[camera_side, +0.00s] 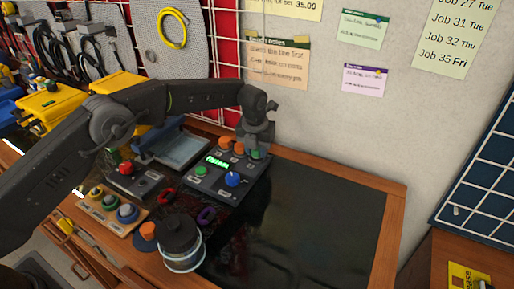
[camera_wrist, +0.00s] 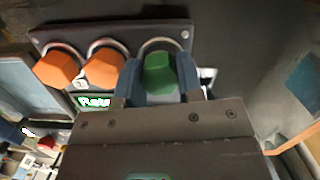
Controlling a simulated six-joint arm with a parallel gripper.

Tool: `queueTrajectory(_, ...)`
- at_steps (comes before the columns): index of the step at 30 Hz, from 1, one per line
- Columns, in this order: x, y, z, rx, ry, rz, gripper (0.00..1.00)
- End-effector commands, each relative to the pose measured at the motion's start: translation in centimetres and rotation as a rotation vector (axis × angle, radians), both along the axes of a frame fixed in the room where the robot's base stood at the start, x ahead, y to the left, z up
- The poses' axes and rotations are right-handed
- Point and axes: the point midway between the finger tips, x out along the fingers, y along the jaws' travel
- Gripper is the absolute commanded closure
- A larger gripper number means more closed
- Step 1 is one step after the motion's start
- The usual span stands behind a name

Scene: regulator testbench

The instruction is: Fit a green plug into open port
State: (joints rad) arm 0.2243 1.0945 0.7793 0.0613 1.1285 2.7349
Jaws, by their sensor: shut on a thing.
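My gripper (camera_wrist: 158,92) is shut on the green plug (camera_wrist: 160,74), which shows between its fingers in the wrist view. The plug is at the right-hand port (camera_wrist: 161,44) of a dark port plate, whose ring shows just beyond it. I cannot tell whether the plug is seated. Two orange plugs (camera_wrist: 58,70) (camera_wrist: 104,69) sit at the other two ports. In the side view my gripper (camera_side: 257,150) is low over the back right of the regulator box (camera_side: 212,188), with the orange plugs (camera_side: 225,142) to its left.
The box carries a lit green display (camera_side: 216,162) and a blue knob (camera_side: 233,180). The dark mat (camera_side: 325,225) is clear at right.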

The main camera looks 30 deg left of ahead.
Motion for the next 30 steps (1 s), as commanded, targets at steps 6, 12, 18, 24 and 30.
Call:
queueTrajectory(6,-0.01,0.00,-0.47,0.000,0.001,0.000,0.88)
queueTrajectory(12,-0.01,0.01,-0.66,0.001,0.001,0.000,0.58)
queueTrajectory(18,-0.01,0.03,-0.67,0.001,0.001,0.000,0.39)
queueTrajectory(24,-0.02,0.06,-0.68,0.001,0.002,0.000,0.36)
queueTrajectory(30,-0.04,0.12,-0.75,0.002,0.003,0.001,0.18)
